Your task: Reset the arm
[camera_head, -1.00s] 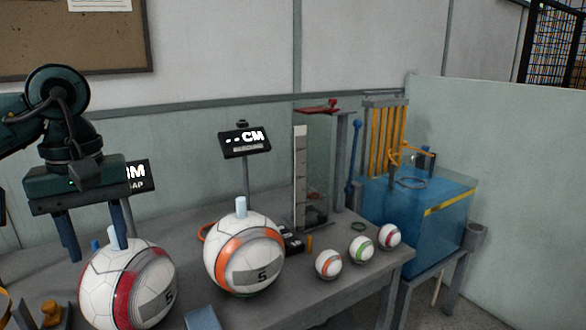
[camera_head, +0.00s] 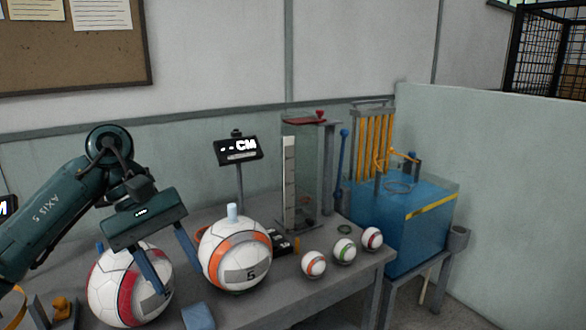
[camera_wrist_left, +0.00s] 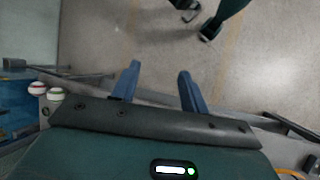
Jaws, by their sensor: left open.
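My left gripper (camera_head: 180,278) is open, its two blue fingers pointing down and tilted. My right gripper is not clearly in view.
Three small balls (camera_head: 344,251) sit near the table's right end. A measuring column (camera_head: 289,185) and a display on a post (camera_head: 238,149) stand behind. A blue water tank (camera_head: 425,225) stands at the right. A blue block (camera_head: 198,317) lies at the front.

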